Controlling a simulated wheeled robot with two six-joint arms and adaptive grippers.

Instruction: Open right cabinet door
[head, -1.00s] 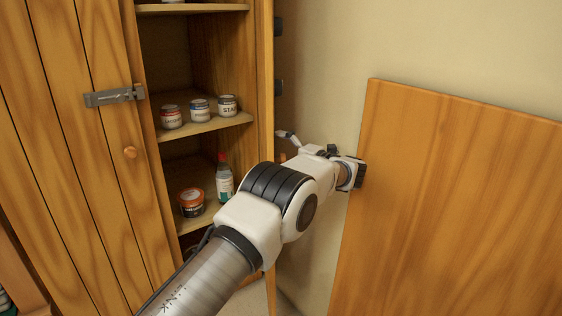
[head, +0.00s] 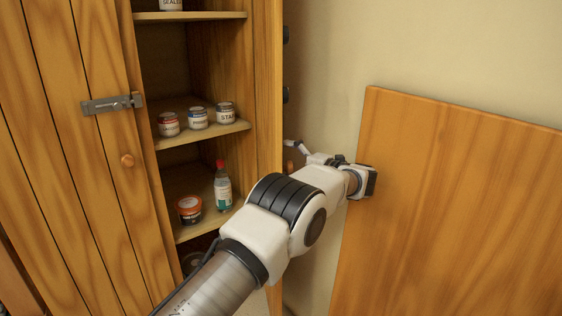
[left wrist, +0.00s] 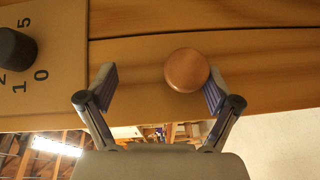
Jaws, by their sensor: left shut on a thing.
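The cabinet's right door (head: 268,110) stands swung out, seen nearly edge-on beside the open shelves. Its round wooden knob (head: 289,167) just shows on the outer face, partly hidden by my gripper. In the left wrist view the knob (left wrist: 186,70) lies between the fingers, against the right-hand finger; a gap shows on the other side. My left gripper (head: 293,154) is at the knob, reaching in from the wall side, its tips mostly hidden in the head view; it also shows in the left wrist view (left wrist: 160,90). My right gripper is not in view.
The left door (head: 75,180) is closed, with a metal latch (head: 112,103). Paint cans (head: 198,118) and a bottle (head: 222,188) stand on the shelves. A wooden panel (head: 460,210) stands at the right, close behind my wrist. The wall (head: 420,45) is behind.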

